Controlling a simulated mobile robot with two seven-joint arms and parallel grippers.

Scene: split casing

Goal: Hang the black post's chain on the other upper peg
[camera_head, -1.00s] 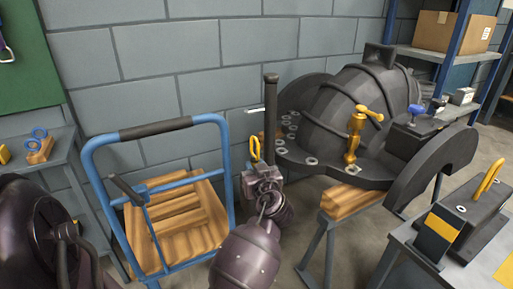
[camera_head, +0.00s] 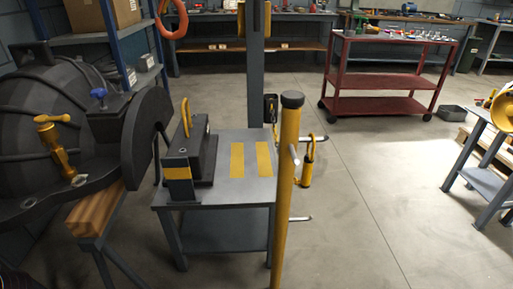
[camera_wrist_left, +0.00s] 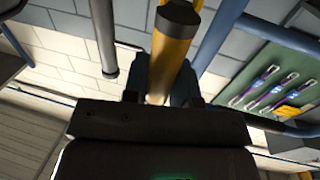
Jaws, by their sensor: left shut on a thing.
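In the left wrist view my left gripper (camera_wrist_left: 160,88) is shut on a yellow handle (camera_wrist_left: 172,48) with a dark end cap, which points away between the fingers. No chain links show there. In the head view a yellow post (camera_head: 287,190) with a black cap stands upright. A short upper peg (camera_head: 294,155) points towards me; another upper peg on its right carries a yellow hooked handle (camera_head: 307,172). A lower peg (camera_head: 301,219) is bare. My right gripper is in no current view.
A grey table (camera_head: 228,192) with a dark block and yellow handle (camera_head: 186,118) stands behind the yellow post. The dark casing (camera_head: 55,120) rests on timber (camera_head: 95,207) at the left. A red cart (camera_head: 385,105) stands farther back.

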